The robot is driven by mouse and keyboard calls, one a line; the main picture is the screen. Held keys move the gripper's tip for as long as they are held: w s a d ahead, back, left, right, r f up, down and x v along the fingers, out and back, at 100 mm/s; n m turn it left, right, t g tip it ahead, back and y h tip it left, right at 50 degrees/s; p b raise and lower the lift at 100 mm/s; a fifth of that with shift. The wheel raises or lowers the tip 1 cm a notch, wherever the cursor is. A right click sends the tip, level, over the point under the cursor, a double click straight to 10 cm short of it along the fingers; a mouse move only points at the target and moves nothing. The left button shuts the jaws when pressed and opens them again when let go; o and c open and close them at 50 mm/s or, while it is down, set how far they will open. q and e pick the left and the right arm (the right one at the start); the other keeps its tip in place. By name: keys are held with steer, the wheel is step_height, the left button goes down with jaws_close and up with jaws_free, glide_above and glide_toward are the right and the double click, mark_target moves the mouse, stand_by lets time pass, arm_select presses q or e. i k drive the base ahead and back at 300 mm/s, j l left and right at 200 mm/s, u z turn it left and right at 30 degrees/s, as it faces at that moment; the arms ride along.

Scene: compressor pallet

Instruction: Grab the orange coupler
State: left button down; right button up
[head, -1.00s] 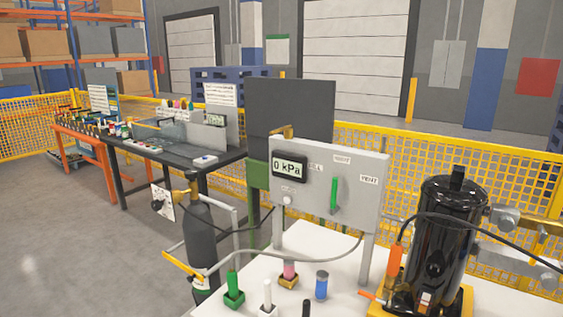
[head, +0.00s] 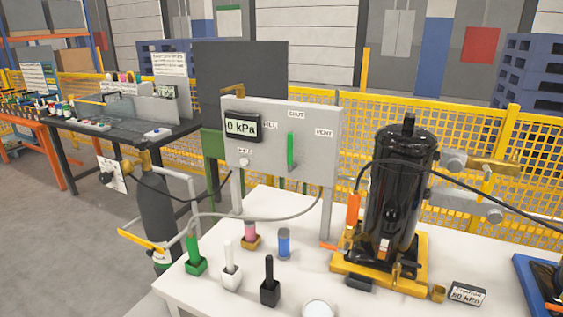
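An orange coupler (head: 353,209) stands upright at the left side of the black compressor tank (head: 398,190), at the end of a dark hose. Its lower end is close to the yellow base (head: 405,278) under the tank; I cannot tell whether it is plugged into anything. A smaller orange piece (head: 328,245) lies at the left edge of that base. Neither of my grippers is in the head view.
Green (head: 194,260), white (head: 230,270), black (head: 269,285), pink (head: 250,236) and blue (head: 284,244) pieces stand on the white table (head: 330,285). A gauge panel (head: 285,140) reading 0 kPa stands behind them. A gas bottle (head: 155,210) is at the left. A small display (head: 467,294) sits at the right.

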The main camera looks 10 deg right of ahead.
mark_target(354, 198)
steer(key=i+j+z, duration=0.15)
steer(key=z, duration=0.95)
